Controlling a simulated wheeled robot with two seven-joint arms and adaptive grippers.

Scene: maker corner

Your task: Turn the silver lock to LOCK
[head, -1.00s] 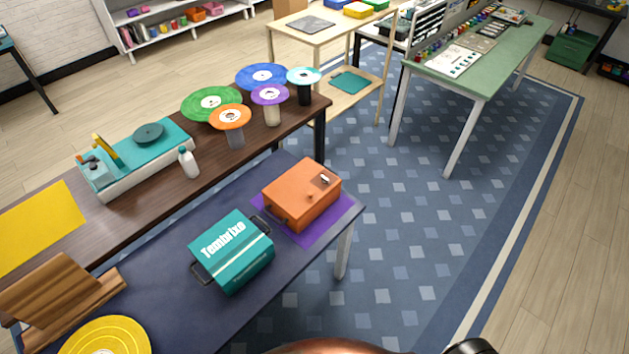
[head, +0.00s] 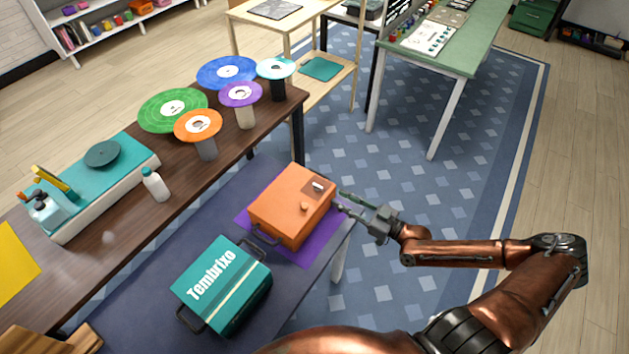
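The silver lock (head: 318,186) is a small light lever on a dark plate on top of the orange box (head: 278,212), near its far right corner. The LOCK marking is too small to read. A small orange knob (head: 304,206) stands on the box beside it. The box sits on a purple mat (head: 303,252) on the dark blue table. My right gripper (head: 340,200) points left at the box's right edge. Its two fingers are spread, with nothing seen between them, and it is close to the lock but apart from it. My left gripper is not in view.
A teal Tembrixo case (head: 232,290) with dark handles stands next to the orange box. A brown table (head: 128,210) behind holds a record player (head: 110,205), a white bottle (head: 154,184) and several discs on stands. The patterned floor to the right is open.

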